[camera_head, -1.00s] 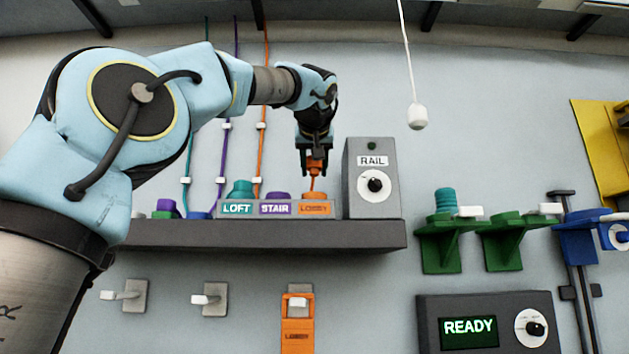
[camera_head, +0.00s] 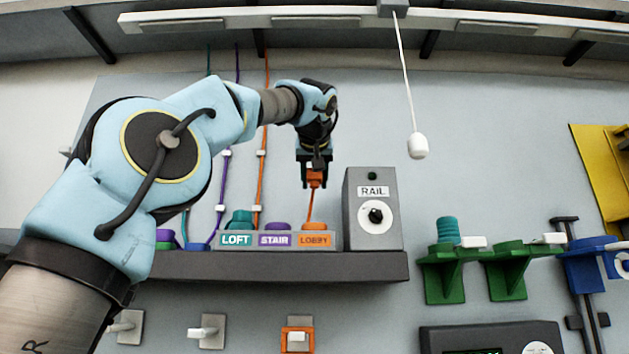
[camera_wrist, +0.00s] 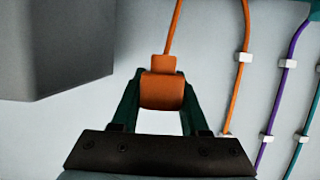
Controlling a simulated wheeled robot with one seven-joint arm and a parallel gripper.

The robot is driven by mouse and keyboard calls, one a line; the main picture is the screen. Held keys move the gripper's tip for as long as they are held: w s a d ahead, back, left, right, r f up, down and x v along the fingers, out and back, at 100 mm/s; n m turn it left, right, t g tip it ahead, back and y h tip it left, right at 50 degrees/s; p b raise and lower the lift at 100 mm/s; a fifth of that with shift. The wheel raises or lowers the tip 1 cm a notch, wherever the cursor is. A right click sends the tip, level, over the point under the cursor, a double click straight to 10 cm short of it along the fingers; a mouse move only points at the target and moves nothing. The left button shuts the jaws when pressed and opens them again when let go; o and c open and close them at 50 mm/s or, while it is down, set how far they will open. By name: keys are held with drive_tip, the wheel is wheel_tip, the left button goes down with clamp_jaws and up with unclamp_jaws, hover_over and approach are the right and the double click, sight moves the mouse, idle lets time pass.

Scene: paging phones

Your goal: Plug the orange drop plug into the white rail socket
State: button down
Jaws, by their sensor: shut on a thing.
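My gripper (camera_head: 315,180) is shut on the orange drop plug (camera_head: 314,178) and holds it above the LOBBY block (camera_head: 314,240). In the wrist view the plug (camera_wrist: 162,90) sits between the two dark green fingers, with an orange cord running from it. In the head view this cord hangs from the plug down to the LOBBY block. I cannot identify a white rail socket for certain. A white piece (camera_head: 417,146) hangs on a cord right of my gripper, apart from the plug. A grey box labelled RAIL (camera_head: 372,180) stands below it on the shelf.
The dark shelf (camera_head: 290,266) carries the LOFT (camera_head: 236,240) and STAIR (camera_head: 275,240) blocks. Teal, purple and orange cords run up the wall behind my arm. Green brackets (camera_head: 445,275) stick out at right. The wall above the RAIL box is mostly clear.

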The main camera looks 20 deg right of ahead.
drive_tip(key=w+a, duration=0.5)
drive_tip(key=a, duration=0.7)
drive_tip(key=w+a+b, duration=0.1)
drive_tip(key=w+a, duration=0.5)
drive_tip(key=a, duration=0.7)
drive_tip(key=w+a, duration=0.6)
drive_tip(key=a, duration=0.6)
drive_tip(key=shift+w+a, duration=0.25)
drive_tip(key=shift+a, duration=0.05)
idle(0.7)
